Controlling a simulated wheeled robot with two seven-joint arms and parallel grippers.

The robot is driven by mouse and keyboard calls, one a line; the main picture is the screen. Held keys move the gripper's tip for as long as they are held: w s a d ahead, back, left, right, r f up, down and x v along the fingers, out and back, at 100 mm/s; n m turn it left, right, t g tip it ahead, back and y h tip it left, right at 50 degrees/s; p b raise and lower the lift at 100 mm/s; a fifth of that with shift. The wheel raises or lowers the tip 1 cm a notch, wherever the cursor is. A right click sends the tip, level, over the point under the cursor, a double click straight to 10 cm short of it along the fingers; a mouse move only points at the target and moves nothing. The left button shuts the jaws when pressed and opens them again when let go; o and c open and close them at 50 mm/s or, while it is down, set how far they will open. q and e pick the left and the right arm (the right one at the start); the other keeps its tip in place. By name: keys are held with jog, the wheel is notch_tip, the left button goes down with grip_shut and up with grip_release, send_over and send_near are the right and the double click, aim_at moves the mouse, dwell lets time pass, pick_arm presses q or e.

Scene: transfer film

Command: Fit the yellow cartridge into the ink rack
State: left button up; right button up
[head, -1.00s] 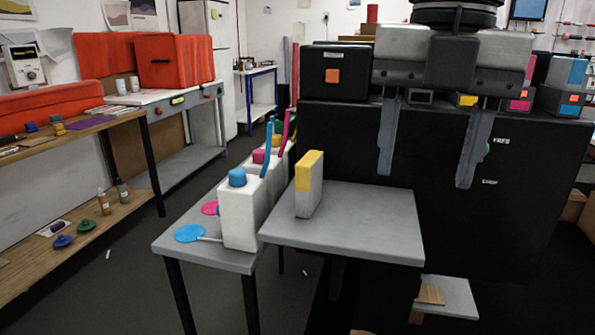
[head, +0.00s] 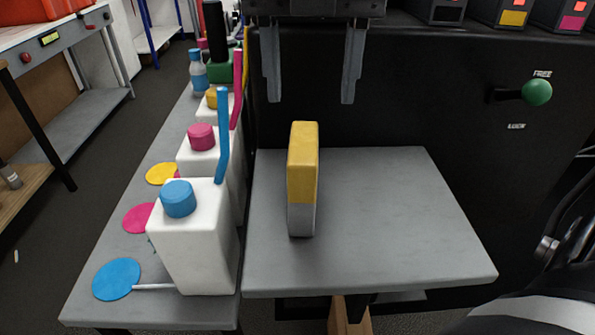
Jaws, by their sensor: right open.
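The yellow cartridge (head: 303,170), a slim block with a yellow upper part and a grey lower part, stands upright on the grey shelf (head: 400,215) in front of the black machine. My right gripper (head: 311,95) hangs at the top of the head view, fingers pointing down and spread wide, empty. It appears above and behind the cartridge, apart from it. The ink rack is only partly in view: a row of dark cartridges at the top right, among them one with a yellow label (head: 513,18) and one with a magenta label (head: 573,22). My left gripper is not in view.
White ink bottles with a blue cap (head: 178,198) and a magenta cap (head: 201,137) stand close left of the shelf, with upright coloured tubes. A green-knobbed lever (head: 537,92) sticks out between the words FREE and LOCK. The shelf right of the cartridge is clear.

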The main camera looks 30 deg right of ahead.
aim_at(309, 141)
notch_tip(309, 141, down, 5)
jog(key=shift+w+a+f, duration=0.1)
jog(key=shift+a+f, duration=0.05)
jog(key=shift+f, duration=1.35)
jog(key=shift+w+a+f, duration=0.1)
jog(key=shift+f, duration=1.4)
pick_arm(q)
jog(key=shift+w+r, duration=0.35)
pick_arm(e)
jog(key=shift+c, duration=0.3)
grip_shut()
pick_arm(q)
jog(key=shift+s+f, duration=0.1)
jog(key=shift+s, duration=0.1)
pick_arm(e)
jog(key=shift+r, duration=0.1)
